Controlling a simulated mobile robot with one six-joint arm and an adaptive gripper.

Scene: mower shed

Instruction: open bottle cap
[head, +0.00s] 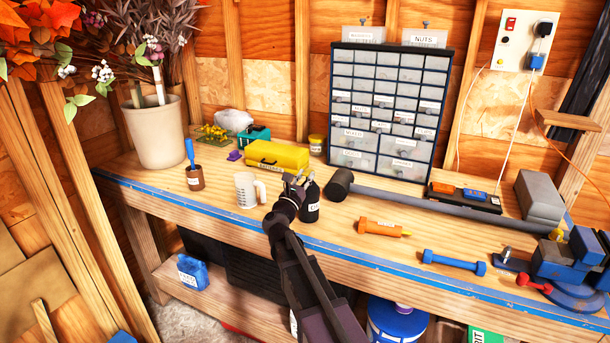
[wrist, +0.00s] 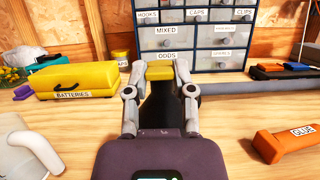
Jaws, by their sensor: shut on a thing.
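A black bottle (head: 311,205) with a white label stands upright on the workbench, just right of my gripper (head: 298,181) in the head view. In the wrist view, my gripper (wrist: 160,70) is shut on a yellow cap (wrist: 160,73), with one fingertip on each side. The dark bottle body (wrist: 160,108) shows below the cap, between the fingers, and the cap appears to sit on it. In the head view the fingers hide the cap. I cannot tell whether the cap has turned.
A measuring jug (head: 247,190) stands left of the bottle, with a yellow batteries box (head: 277,157) behind. A mallet (head: 340,185) lies close on the right. An orange glue tube (head: 380,227) lies nearer the front edge. A drawer cabinet (head: 388,110) stands at the back.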

